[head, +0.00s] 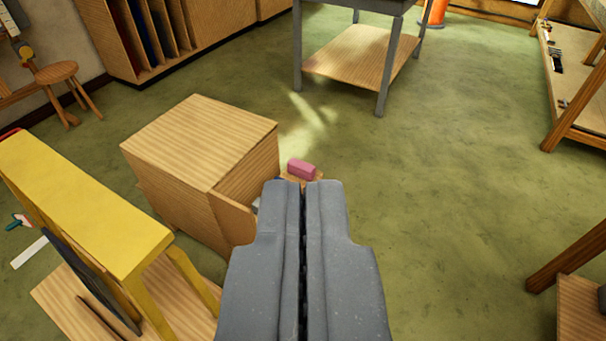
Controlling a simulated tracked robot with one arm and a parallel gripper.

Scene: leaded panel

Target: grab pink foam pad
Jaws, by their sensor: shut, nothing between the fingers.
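The pink foam pad (301,169) is a small pink block just beyond the tips of my gripper in the head view. It appears to rest on a small wooden surface beside the wooden cabinet, mostly hidden behind my gripper. My gripper (304,184) points away from the camera with its two grey fingers shut together and nothing between them. The fingertips appear just below the pad in the picture. I cannot tell the distance between them.
A wooden cabinet (198,140) with an open door or drawer stands left of the gripper. A yellow bench (85,200) is at the lower left. A grey-legged table (350,55) stands ahead. Wooden benches line the right. The green floor (450,170) is clear at middle right.

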